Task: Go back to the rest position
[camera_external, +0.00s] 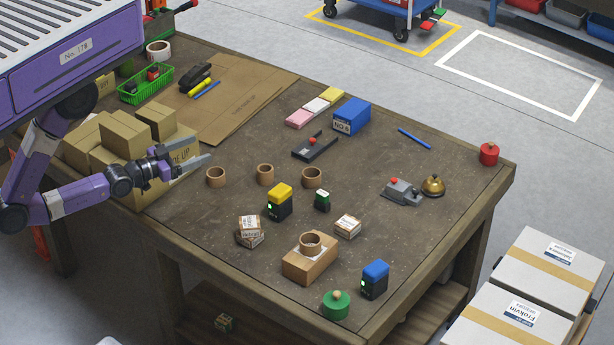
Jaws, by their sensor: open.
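My gripper (190,162) is above the left part of the table, its two grey fingers apart and pointing right. Nothing shows between the fingers. It hangs in front of a group of small cardboard boxes (116,130), to the left of a row of brown rings. My purple arm reaches in from the left edge. The gripper's height above the table is hard to tell.
On the brown table (370,220) are brown rings (265,174), a box with a ring on it (307,268), a yellow-topped device (279,201), a blue-topped device (374,279), a blue box (352,116), a green basket (146,84) and a brass bell (432,186).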

